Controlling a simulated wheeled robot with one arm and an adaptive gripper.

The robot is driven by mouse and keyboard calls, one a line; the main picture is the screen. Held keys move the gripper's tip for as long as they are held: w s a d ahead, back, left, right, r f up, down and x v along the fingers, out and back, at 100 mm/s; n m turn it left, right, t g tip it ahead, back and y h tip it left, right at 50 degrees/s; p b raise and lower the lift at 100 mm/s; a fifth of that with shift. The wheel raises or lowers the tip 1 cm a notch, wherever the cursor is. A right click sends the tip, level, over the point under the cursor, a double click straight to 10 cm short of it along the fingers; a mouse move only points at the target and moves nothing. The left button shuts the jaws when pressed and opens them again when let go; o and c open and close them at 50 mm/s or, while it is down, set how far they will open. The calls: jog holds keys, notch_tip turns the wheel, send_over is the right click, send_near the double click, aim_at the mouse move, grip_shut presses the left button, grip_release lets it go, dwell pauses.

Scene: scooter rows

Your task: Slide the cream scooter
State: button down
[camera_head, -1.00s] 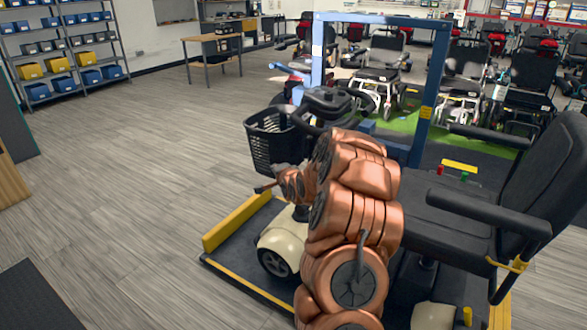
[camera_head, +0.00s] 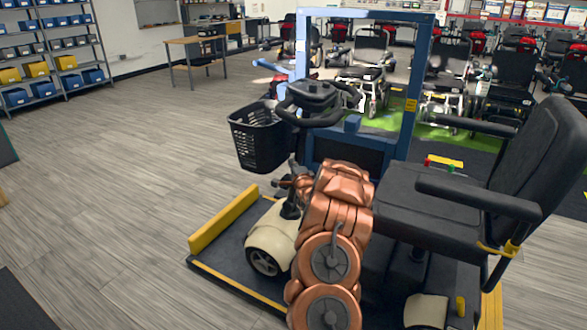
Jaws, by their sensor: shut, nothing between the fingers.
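The cream scooter (camera_head: 271,240) stands upright on a dark platform (camera_head: 228,248) with yellow edges. Its cream front fender and front wheel face left. It has a black basket (camera_head: 258,135), black handlebars (camera_head: 314,97) and a black seat (camera_head: 440,205) with armrests. My copper arm stands in front of its middle and hides much of the floorboard and steering column. My gripper (camera_head: 280,184) shows only as a small part beside the steering column, below the basket. It is shut and holds nothing. I cannot tell whether it touches the column.
A yellow rail (camera_head: 222,218) borders the platform's left side. A blue frame (camera_head: 408,90) stands behind the scooter. Several wheelchairs and scooters (camera_head: 362,72) line the back. Shelves with bins (camera_head: 50,55) and a table (camera_head: 195,45) stand at the back left.

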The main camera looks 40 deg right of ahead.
aim_at(277, 150)
jog(key=shift+w+d+b, duration=0.15)
jog(key=shift+w+d, duration=0.15)
jog(key=shift+w, duration=1.25)
jog(key=shift+w+d+b, duration=0.15)
jog(key=shift+w+d, duration=0.1)
jog(key=shift+w, duration=1.3)
jog(key=shift+w+d+b, duration=0.15)
jog(key=shift+w+d, duration=0.15)
jog(key=shift+w, duration=1.25)
jog(key=shift+w, duration=0.1)
